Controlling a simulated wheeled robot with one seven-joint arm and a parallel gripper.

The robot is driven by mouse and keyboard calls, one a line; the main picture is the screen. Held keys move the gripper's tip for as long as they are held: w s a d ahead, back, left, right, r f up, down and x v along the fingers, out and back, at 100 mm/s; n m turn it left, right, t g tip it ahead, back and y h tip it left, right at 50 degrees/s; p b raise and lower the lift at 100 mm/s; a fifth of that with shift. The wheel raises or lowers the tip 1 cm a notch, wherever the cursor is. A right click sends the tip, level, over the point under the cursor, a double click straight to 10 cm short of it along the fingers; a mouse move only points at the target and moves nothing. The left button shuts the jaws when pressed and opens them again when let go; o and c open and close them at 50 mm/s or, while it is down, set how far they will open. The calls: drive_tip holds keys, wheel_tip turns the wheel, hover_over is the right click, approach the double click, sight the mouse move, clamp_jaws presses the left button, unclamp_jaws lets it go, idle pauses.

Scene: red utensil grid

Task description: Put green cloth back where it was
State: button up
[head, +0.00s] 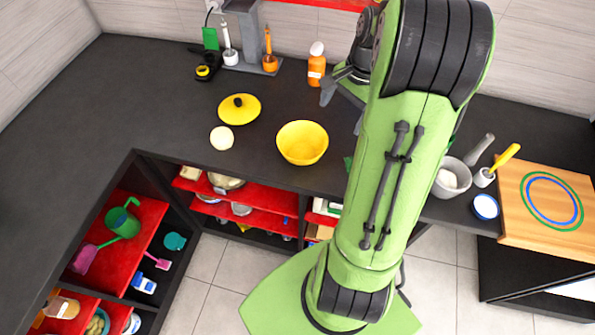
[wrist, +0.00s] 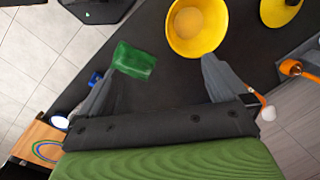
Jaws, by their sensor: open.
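The green cloth (wrist: 135,61) lies on the dark counter in the wrist view, near the tip of my left-hand finger. In the head view only a small green edge (head: 348,163) shows beside my arm, which hides the rest. My gripper (wrist: 160,68) is open, with nothing visible between its fingers. It also shows in the head view (head: 343,103), over the counter near the orange bottle. I cannot tell how high the fingers are above the cloth.
A yellow bowl (head: 302,143) stands left of the cloth. A yellow lid (head: 239,108), a pale round item (head: 221,139) and an orange bottle (head: 316,66) are nearby. A grey mortar (head: 453,177) and wooden board (head: 548,203) are at right. The left counter is clear.

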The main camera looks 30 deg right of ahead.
drive_tip(key=s+a+r+n+t+h, duration=0.1)
drive_tip(key=s+a+r+n, duration=0.3)
drive_tip(key=a, duration=0.5)
drive_tip(key=s+a+r+n+t+h, duration=0.1)
drive_tip(key=a+r+n, duration=0.4)
drive_tip(key=a, duration=0.3)
drive_tip(key=s+a+f+n+t+b, duration=0.2)
drive_tip(key=s+a+n, duration=0.3)
drive_tip(key=s, duration=0.3)
drive_tip(key=shift+s+a+f+n+y+b, duration=0.2)
drive_tip(key=shift+f+n+y+b, duration=0.1)
drive_tip(key=shift+f+n+b, duration=0.55)
